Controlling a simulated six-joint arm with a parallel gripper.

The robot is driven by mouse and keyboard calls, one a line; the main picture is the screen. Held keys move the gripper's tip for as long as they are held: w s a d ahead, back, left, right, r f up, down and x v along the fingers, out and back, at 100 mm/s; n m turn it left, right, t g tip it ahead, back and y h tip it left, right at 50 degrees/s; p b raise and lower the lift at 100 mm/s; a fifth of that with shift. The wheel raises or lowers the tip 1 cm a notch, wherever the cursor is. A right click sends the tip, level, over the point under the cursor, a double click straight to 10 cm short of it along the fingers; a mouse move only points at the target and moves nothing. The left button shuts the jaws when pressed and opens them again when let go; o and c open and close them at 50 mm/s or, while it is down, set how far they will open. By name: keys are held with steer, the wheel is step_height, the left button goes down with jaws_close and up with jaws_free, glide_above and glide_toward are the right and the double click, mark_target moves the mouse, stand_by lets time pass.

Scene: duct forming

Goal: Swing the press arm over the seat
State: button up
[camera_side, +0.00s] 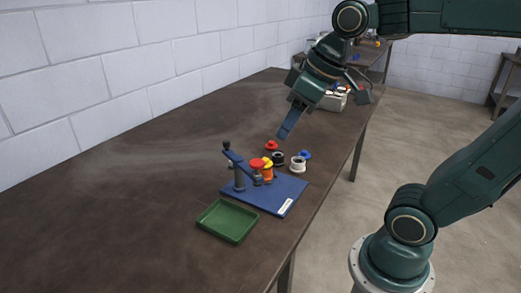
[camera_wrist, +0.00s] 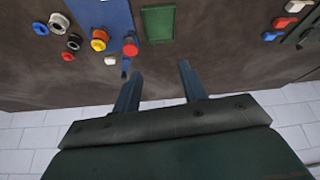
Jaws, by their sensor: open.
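The press arm (camera_side: 240,162) is a blue bar on a post above a blue base plate (camera_side: 275,201). It has a dark upright handle (camera_side: 226,146) at one end and a red-capped head (camera_side: 257,163) at the other. A yellow-orange part (camera_side: 267,171) stands on the plate close to the head and seems to cover the seat. In the wrist view the red cap (camera_wrist: 130,47) lies beside the yellow part (camera_wrist: 99,40), not over it. My gripper (camera_wrist: 160,70) is open and empty. In the side view it is above the bench, apart from the press.
A green tray (camera_side: 228,234) lies in front of the plate. Loose red (camera_side: 271,145), black (camera_side: 278,158), white (camera_side: 298,165) and blue (camera_side: 305,154) parts stand behind it. A bin (camera_side: 332,103) is farther back. The bench's left side is clear, along a white block wall.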

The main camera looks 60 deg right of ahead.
steer(key=w+d+r+n, duration=0.2)
steer(key=w, duration=0.6)
steer(key=n+g+y, duration=0.2)
steer(key=n+y, duration=0.1)
steer(key=n, duration=0.2)
glide_above(227, 141)
steer(key=s+d, duration=0.4)
step_height(227, 141, down, 7)
steer(key=shift+w+d, duration=0.1)
steer(key=x, duration=1.3)
steer(key=shift+w+d+f, duration=0.1)
steer(key=shift+w+f, duration=0.1)
steer(key=shift+f, duration=0.15)
jaws_close()
